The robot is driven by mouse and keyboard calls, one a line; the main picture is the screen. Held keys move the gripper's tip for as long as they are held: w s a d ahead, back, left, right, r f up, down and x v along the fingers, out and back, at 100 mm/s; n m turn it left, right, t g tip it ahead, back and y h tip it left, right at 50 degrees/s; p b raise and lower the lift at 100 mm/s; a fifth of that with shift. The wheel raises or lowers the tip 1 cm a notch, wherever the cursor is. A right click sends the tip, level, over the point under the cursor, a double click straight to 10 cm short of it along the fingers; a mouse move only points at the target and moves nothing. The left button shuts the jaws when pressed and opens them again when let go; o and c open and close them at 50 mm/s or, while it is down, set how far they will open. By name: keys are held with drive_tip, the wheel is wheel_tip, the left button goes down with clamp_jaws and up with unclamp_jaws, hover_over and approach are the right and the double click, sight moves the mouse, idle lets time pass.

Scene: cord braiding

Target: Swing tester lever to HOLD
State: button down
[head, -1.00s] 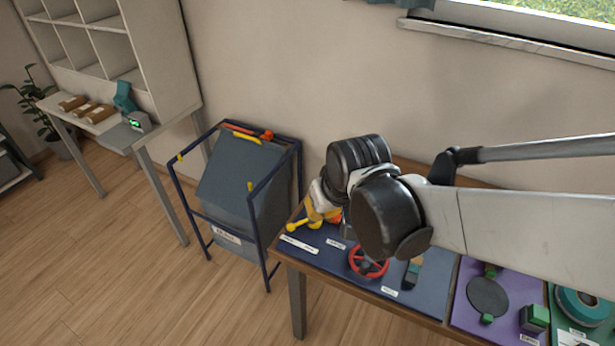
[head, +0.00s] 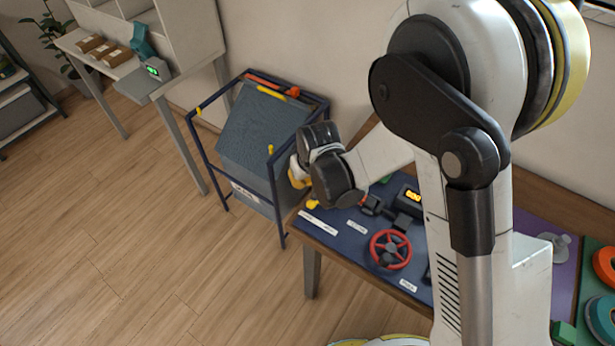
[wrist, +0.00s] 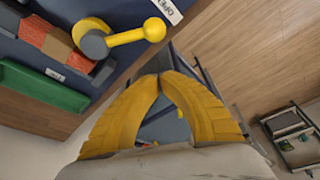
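The tester lever (wrist: 125,38) is yellow, with a round ball knob and a grey pivot, on the dark blue panel (wrist: 115,75). In the wrist view it points right, its knob beside a white label (wrist: 168,10) that seems to read OPEN. In the head view only its yellow knob (head: 312,204) shows, below my gripper. My gripper (wrist: 160,76) has its yellow fingers together at the tips with nothing seen between them. The tips are apart from the lever, below the knob in the wrist view. In the head view my gripper (head: 298,178) is partly hidden by my wrist.
A red handwheel (head: 390,249) and an orange-lit display (head: 413,197) are on the blue panel. A navy-framed rack (head: 262,130) stands left of the table. In the wrist view, a red-and-tan piece (wrist: 45,35) adjoins the pivot, and a green bar (wrist: 40,88) lies nearby. Floor at left is clear.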

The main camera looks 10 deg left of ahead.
drive_tip(key=shift+s+d+f+b, duration=0.3)
drive_tip(key=shift+s+d+f, duration=0.15)
drive_tip(key=shift+s, duration=0.2)
drive_tip(key=shift+s+d+f+b, duration=0.3)
drive_tip(key=shift+s+d, duration=0.15)
drive_tip(key=shift+s, duration=0.2)
